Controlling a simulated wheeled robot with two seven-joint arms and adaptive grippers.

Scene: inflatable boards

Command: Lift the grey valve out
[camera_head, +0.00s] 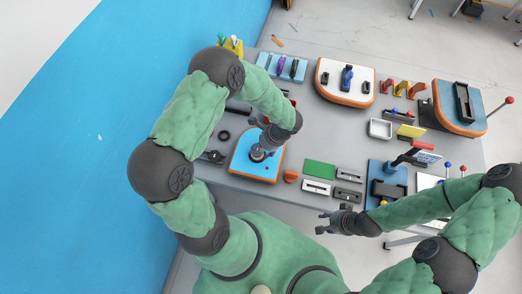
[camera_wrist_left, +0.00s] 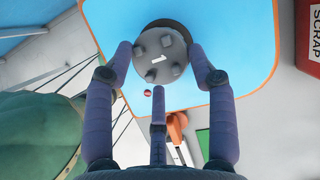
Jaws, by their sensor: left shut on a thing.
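The grey valve (camera_wrist_left: 160,62) is a round, lobed piece with a white mark on its face. It is at the blue board with the orange edge (camera_head: 240,165), near the table's front left. In the wrist view this board (camera_wrist_left: 245,30) lies behind the valve, and a dark round rim shows past the valve's top edge. My left gripper (camera_head: 260,152) is shut on the valve, with fingers on both sides of it in the wrist view. I cannot tell whether the valve is clear of the board. My right gripper (camera_head: 324,222) is open and empty in front of the table.
A white board (camera_head: 330,78) and another blue board (camera_head: 445,100) stand farther back. Open grey table lies behind the green pad.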

